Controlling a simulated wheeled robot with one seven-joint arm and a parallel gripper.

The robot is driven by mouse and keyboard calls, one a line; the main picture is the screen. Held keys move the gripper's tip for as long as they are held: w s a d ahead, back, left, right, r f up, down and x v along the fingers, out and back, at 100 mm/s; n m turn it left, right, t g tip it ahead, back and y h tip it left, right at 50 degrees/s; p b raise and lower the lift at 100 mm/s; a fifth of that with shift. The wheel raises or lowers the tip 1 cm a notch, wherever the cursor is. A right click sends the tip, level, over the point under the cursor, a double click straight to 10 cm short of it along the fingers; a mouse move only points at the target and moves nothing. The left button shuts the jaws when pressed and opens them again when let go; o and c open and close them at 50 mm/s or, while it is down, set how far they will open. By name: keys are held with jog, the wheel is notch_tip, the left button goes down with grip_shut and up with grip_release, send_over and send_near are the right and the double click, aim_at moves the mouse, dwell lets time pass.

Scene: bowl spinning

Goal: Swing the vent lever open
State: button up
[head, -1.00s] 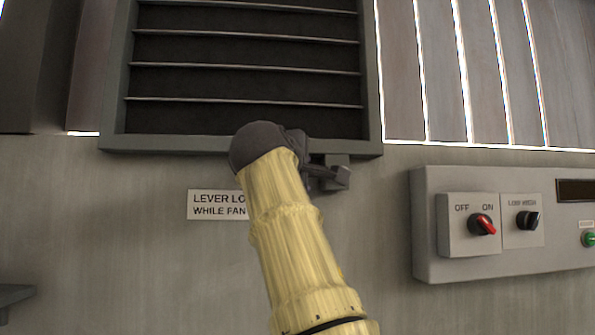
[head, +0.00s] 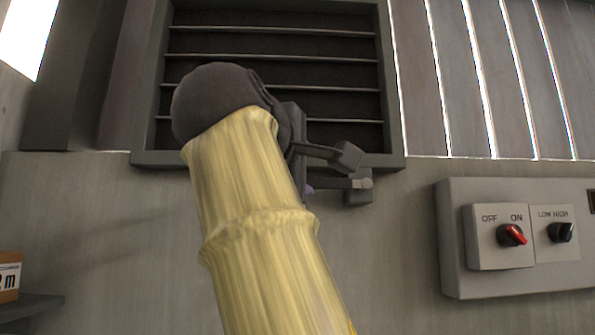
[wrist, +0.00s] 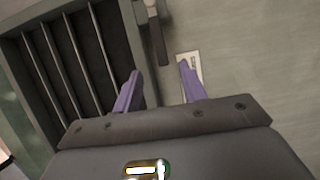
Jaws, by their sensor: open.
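The vent (head: 280,75) is a dark slatted opening in a grey frame. Its lever (head: 335,183) sits on a grey bracket (head: 360,190) at the frame's lower right edge. In the wrist view the lever (wrist: 158,40) is a dark narrow bar beside the vent (wrist: 70,60), lying ahead of and between the fingertip lines. My gripper (wrist: 160,68) has two purple fingers spread apart with nothing between them. In the head view my arm hides most of the gripper; only a bit of purple finger (head: 309,190) shows, left of the bracket. I cannot tell whether it touches the lever.
A control panel (head: 455,240) on the right has a red-marked OFF/ON knob (head: 512,235) and a black LOW/HIGH knob (head: 562,232). A white sign (wrist: 188,68) shows near the right finger. A box (head: 10,278) stands on a shelf (head: 30,305) at lower left.

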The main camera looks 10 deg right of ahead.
jog(key=shift+v, duration=1.2)
jog(key=shift+w, duration=0.1)
